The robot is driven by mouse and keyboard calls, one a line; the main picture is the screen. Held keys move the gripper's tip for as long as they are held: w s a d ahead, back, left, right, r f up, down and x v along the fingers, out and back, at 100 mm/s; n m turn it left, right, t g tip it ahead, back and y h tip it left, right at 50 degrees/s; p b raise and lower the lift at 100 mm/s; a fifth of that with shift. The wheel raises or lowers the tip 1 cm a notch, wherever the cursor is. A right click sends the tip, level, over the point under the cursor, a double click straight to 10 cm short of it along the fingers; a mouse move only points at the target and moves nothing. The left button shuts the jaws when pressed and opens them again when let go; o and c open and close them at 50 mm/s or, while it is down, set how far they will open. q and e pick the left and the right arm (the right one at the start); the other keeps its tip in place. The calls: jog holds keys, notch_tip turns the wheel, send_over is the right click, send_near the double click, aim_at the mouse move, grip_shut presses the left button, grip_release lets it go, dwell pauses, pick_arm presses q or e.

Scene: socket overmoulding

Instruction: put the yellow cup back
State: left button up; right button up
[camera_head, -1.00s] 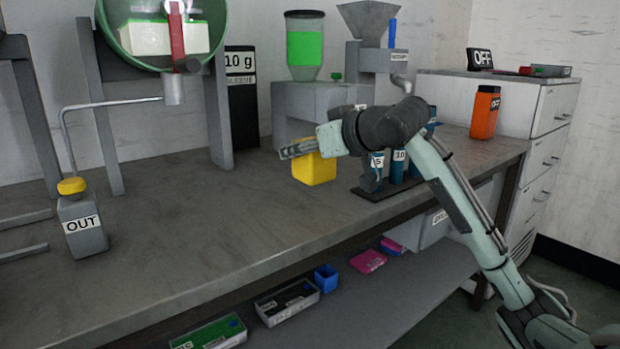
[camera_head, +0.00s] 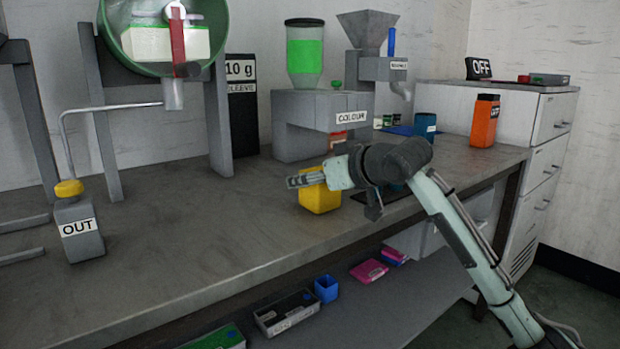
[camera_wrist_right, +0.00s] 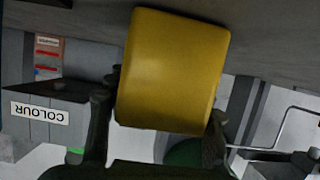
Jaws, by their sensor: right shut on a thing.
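The yellow cup (camera_head: 320,196) is in the head view at the right part of the bench, in front of the machine labelled COLOUR. In the right wrist view the cup (camera_wrist_right: 172,70) fills the middle, between the two dark fingers. My right gripper (camera_head: 305,181) is shut on the cup, and its fingers cover part of the cup's upper side. Whether the cup touches the bench or hangs just above it, I cannot tell. My left gripper is not in view.
A blue cup (camera_head: 425,126) and an orange bottle (camera_head: 484,121) stand to the right. The bench's middle (camera_head: 190,235) is clear.

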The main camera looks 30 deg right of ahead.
jog(key=o, duration=1.2)
jog(key=shift+f, duration=0.1)
jog(key=shift+r, duration=0.25)
jog(key=v, duration=1.1)
jog(key=shift+s, duration=0.2)
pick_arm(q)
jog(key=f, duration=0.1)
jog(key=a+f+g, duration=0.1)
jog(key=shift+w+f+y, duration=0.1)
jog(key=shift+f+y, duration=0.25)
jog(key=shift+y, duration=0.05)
pick_arm(e)
jog(key=shift+s+r, duration=0.1)
jog(key=shift+s, duration=0.2)
